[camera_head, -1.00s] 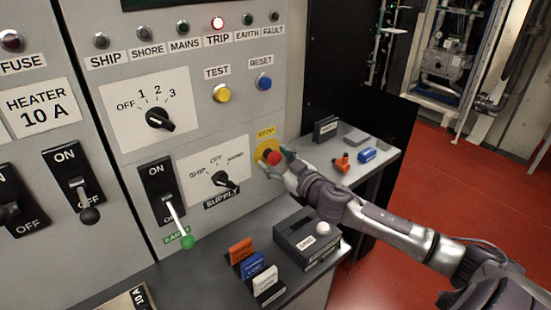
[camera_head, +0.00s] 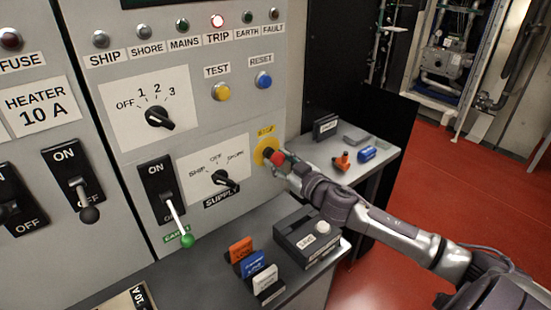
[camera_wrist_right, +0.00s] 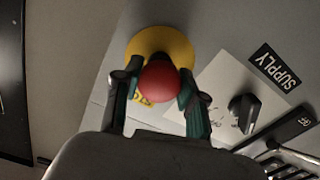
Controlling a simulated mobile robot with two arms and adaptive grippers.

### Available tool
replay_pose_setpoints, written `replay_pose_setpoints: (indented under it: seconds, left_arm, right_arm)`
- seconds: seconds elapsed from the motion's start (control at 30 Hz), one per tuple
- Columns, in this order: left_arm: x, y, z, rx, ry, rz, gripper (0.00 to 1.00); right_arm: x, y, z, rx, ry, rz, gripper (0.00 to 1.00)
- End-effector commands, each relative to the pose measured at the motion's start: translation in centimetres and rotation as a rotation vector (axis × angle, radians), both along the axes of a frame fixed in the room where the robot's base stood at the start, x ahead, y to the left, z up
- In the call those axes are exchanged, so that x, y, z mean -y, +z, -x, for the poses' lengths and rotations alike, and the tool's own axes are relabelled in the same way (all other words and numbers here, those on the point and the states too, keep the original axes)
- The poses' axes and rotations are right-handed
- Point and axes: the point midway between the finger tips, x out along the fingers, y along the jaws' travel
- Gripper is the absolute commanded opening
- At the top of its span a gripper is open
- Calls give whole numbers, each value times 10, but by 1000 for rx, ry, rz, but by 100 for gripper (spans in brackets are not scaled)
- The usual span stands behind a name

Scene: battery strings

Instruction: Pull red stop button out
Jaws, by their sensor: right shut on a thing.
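The red stop button (camera_head: 276,158) sits on a round yellow plate (camera_head: 264,149) on the grey panel, under a yellow label. In the right wrist view the red knob (camera_wrist_right: 158,82) lies between my two fingertips, in front of the yellow disc (camera_wrist_right: 165,42). My right gripper (camera_head: 284,164) is at the button, with its fingers shut on the knob from both sides. In the head view the knob stands a little out from the plate. My left gripper is not in view.
The supply switch (camera_head: 224,178) and the green-tipped earth lever (camera_head: 180,222) are left of the button. Below is a grey shelf with a dark box (camera_head: 308,238) and several coloured tags. A side shelf at right holds small items.

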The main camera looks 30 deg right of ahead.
Motion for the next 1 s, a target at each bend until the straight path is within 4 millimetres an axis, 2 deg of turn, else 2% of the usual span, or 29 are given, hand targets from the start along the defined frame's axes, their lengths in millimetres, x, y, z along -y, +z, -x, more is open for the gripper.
replay_pose_setpoints:
  seconds: [0.27,0.3,0.43,0.77,0.87,1.0]
  left_arm:
    - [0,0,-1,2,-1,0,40]
    - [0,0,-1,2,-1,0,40]
    - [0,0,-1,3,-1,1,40]
    - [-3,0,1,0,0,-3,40]
    - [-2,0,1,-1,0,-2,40]
    - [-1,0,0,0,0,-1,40]
  right_arm:
    - [-1,0,3,-1,3,-1,0]
    - [-1,-1,3,-1,3,-1,45]
    - [0,0,3,-1,2,0,67]
    - [0,0,3,0,1,0,67]
    - [0,-2,9,-3,1,-1,67]
    - [1,-2,26,-4,1,-2,67]
